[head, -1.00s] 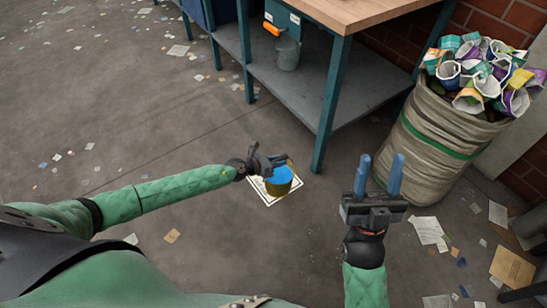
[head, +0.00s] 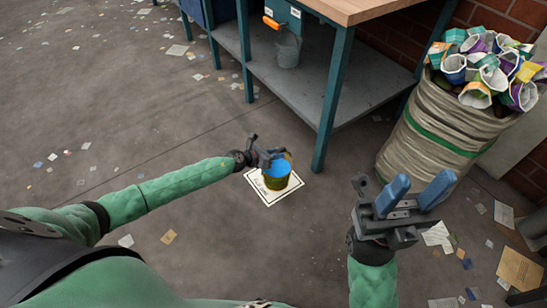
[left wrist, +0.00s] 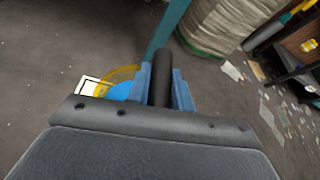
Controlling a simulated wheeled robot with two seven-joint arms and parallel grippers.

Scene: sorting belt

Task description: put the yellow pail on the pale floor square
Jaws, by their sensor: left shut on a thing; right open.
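The yellow pail (head: 277,178), with a blue inside, is upright over the pale floor square (head: 290,189) in the head view. I cannot tell whether its base touches the square. My left gripper (head: 268,158) is at the pail's upper rim, shut on its handle. In the left wrist view a dark handle grip (left wrist: 162,85) sits between the blue fingers, and part of the pail (left wrist: 120,80) shows beside them, with a corner of the square (left wrist: 86,86). My right gripper (head: 415,192) is open and empty, right of the pail above the floor.
A workbench (head: 332,95) with a lower shelf stands behind the square; its near leg is close to the pail. A grey bucket (head: 288,48) sits on that shelf. A full sack (head: 440,130) stands at right. Paper scraps litter the floor.

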